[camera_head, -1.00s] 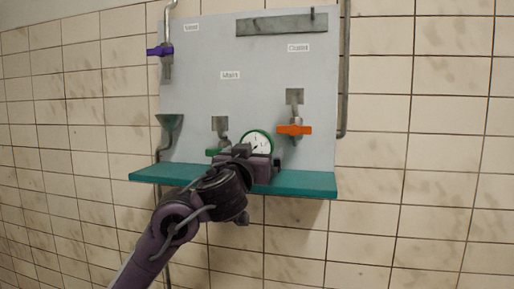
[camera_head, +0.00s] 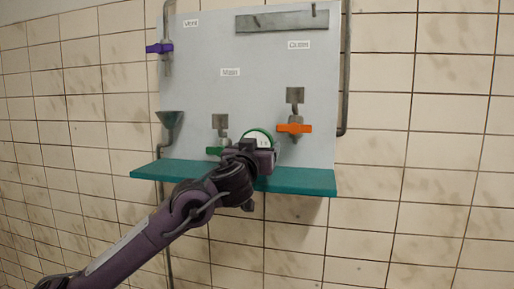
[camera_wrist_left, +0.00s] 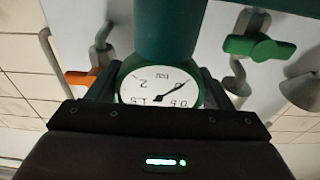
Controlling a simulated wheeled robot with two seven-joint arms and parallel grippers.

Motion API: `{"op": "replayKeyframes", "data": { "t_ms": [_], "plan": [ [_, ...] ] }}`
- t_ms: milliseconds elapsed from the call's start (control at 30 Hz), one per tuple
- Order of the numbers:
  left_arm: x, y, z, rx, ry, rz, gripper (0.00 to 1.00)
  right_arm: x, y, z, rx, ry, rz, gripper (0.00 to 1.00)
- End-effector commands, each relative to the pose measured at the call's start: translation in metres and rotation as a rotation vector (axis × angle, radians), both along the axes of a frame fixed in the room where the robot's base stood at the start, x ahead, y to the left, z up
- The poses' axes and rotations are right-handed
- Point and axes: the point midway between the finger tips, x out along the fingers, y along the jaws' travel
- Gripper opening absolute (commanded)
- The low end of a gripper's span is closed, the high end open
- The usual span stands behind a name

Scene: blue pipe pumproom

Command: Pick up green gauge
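The green gauge (camera_head: 258,135) has a white dial and a green rim. In the head view it is at the teal shelf, partly hidden behind my left gripper (camera_head: 260,149). In the left wrist view the gauge (camera_wrist_left: 160,86) appears upside down, its dial facing my camera, with a dark green part above it in the picture. The fingers of my left gripper (camera_wrist_left: 160,92) stand one on each side of the gauge, very close to its rim. They look open around it; contact cannot be made out. My right gripper is not in view.
The teal shelf (camera_head: 305,181) juts from a grey panel (camera_head: 260,95) on a tiled wall. An orange valve handle (camera_head: 294,128) is just right of the gauge, a green one (camera_head: 214,151) just left. A funnel (camera_head: 170,119) and purple valve (camera_head: 159,48) are farther left.

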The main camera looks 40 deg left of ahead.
Motion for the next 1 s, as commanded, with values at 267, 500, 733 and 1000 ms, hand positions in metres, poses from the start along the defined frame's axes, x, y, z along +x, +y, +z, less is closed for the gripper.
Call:
{"op": "replayKeyframes", "data": {
  "t_ms": [267, 500, 733, 1000],
  "plan": [
    [0.0, 0.0, 0.001, 0.0, -0.002, 0.0, 0.46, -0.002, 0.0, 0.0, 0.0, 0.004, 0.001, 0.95],
    [0.0, 0.0, 0.002, 0.0, -0.002, 0.001, 0.46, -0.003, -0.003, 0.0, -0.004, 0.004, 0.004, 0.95],
    [-0.001, 0.001, 0.01, -0.002, -0.005, 0.001, 0.46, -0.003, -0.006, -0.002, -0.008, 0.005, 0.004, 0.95],
    [-0.001, 0.0, 0.031, -0.002, -0.007, -0.001, 0.46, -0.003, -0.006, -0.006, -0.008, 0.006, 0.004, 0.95]
  ]
}}
